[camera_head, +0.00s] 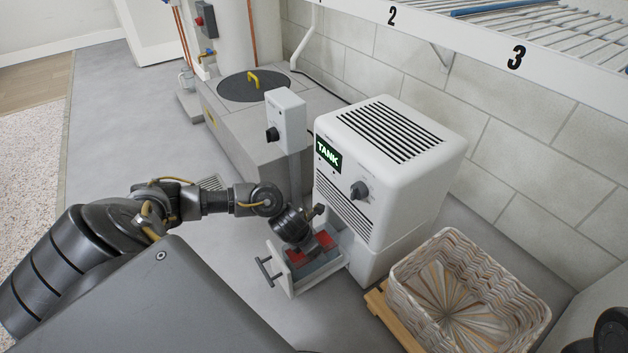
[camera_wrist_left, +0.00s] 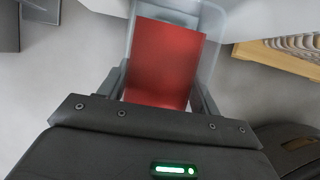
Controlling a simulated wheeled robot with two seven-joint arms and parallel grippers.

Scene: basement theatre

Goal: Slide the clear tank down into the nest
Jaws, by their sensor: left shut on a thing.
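The clear tank (camera_wrist_left: 210,35) with a red panel (camera_wrist_left: 165,60) shows in the left wrist view. My left gripper (camera_wrist_left: 162,85) is shut on its red part, one finger at each side. In the head view the left gripper (camera_head: 303,245) points down over the white nest (camera_head: 300,285), a drawer-like bay with a dark handle at the foot of a white machine (camera_head: 385,170). Red and grey-blue parts show within the bay walls beneath the gripper. The fingertips are mostly hidden there, and I cannot tell how deep the tank sits.
The machine's display (camera_head: 328,153) reads TANK. A woven basket (camera_head: 400,285) stands to the right by a wooden board (camera_head: 385,315). A grey box-like plinth with a round dark lid (camera_head: 245,90) stands behind. A wire shelf (camera_head: 500,40) overhangs at the upper right. Grey floor is clear at left.

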